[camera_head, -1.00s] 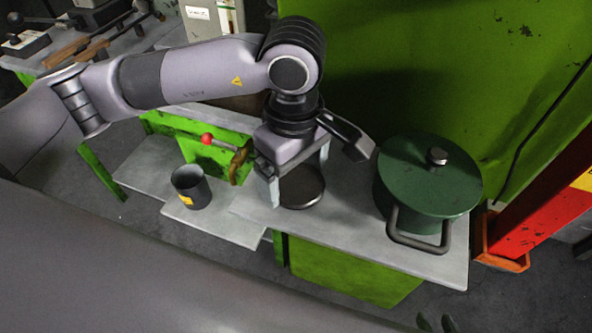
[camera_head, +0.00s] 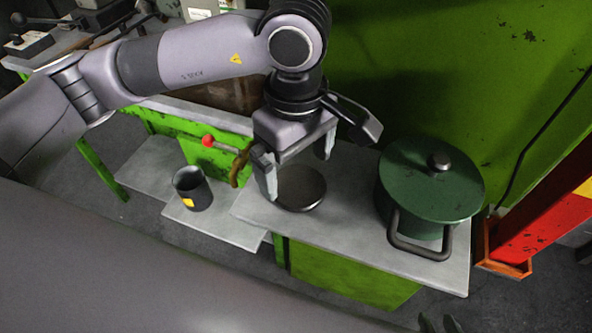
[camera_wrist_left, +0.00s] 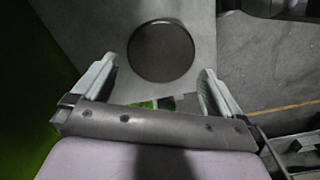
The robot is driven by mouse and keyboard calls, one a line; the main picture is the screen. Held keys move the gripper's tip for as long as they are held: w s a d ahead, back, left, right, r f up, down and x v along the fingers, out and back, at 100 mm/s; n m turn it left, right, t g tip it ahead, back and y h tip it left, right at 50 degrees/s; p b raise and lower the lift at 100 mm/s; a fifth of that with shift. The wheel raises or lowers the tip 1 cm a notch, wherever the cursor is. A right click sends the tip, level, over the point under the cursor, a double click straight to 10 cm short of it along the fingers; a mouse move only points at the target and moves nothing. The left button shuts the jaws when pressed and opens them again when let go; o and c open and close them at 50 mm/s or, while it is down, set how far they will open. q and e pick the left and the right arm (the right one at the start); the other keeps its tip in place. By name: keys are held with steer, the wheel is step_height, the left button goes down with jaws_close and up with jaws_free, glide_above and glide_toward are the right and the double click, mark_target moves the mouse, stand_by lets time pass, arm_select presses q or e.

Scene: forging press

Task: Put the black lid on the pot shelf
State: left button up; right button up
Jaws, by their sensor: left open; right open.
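The black lid (camera_head: 301,188) is a flat dark round disc lying on the grey pot shelf (camera_head: 345,228), left of the green pot (camera_head: 428,185). My left gripper (camera_head: 297,176) points down over the lid, its two grey fingers open and apart, with nothing between them. In the left wrist view the lid (camera_wrist_left: 161,51) shows whole, beyond the open fingertips (camera_wrist_left: 158,72), lying flat on the grey surface. My right gripper (camera_head: 438,323) shows only as dark tips at the bottom edge, open and away from the shelf.
The green pot with a knobbed lid and dark handle fills the shelf's right end. A dark cup (camera_head: 193,189) stands on a lower plate to the left. A red-knobbed lever (camera_head: 208,141) is beside my left gripper. A green wall (camera_head: 450,70) rises behind the shelf.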

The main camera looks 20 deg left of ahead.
mark_target(295, 183)
arm_select(q)
steer(key=shift+r, duration=2.35)
arm_select(e)
steer(key=shift+f, duration=0.25)
arm_select(q)
steer(key=shift+s, duration=0.1)
arm_select(e)
steer(key=shift+s, duration=0.15)
